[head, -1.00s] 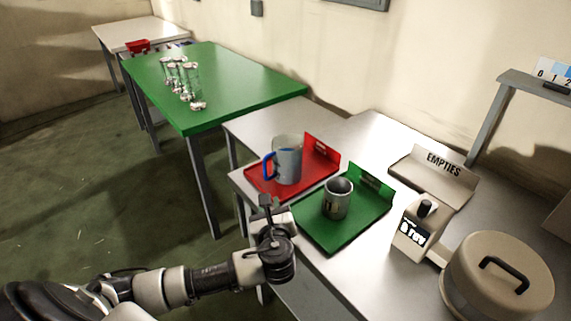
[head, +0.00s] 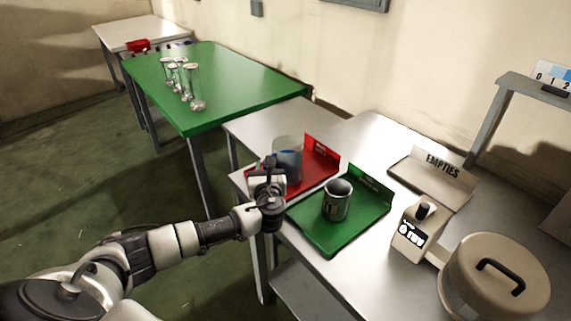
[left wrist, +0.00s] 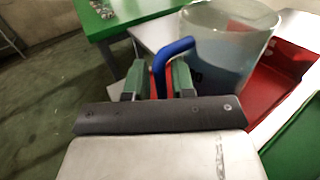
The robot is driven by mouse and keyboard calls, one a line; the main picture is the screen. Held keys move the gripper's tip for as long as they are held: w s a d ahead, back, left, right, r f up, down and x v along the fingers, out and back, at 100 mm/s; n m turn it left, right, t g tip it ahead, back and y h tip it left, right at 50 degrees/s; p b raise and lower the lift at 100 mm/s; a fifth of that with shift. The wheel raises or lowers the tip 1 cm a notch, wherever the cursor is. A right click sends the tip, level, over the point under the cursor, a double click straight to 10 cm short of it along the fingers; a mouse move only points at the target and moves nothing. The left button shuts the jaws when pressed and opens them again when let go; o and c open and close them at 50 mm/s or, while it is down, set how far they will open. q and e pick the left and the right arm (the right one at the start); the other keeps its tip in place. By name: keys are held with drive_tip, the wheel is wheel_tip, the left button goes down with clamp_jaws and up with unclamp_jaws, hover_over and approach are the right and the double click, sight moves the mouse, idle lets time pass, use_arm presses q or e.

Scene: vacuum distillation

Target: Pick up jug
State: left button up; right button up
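The jug (head: 289,156) is a clear, greyish vessel standing upright on the red tray (head: 322,163). In the left wrist view the jug (left wrist: 228,50) is at the upper right, with its blue handle (left wrist: 172,46) toward me. My left gripper (left wrist: 158,78) is open, its two green-padded fingers on either side of the handle's lower part; I cannot tell whether they touch it. In the head view my left gripper (head: 268,172) covers the handle and the jug's lower left. My right gripper is not in view.
A grey metal cup (head: 338,199) stands on the green tray (head: 322,238) next to the red tray. A small device with a display (head: 408,232) and a round lidded container (head: 495,278) stand to the right. Several glass vessels (head: 194,92) stand on the green table (head: 235,82).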

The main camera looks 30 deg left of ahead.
use_arm(q)
drive_tip(key=shift+w+a, duration=0.1)
drive_tip(key=shift+w, duration=0.05)
clamp_jaws()
drive_tip(key=shift+r, duration=0.3)
idle(0.3)
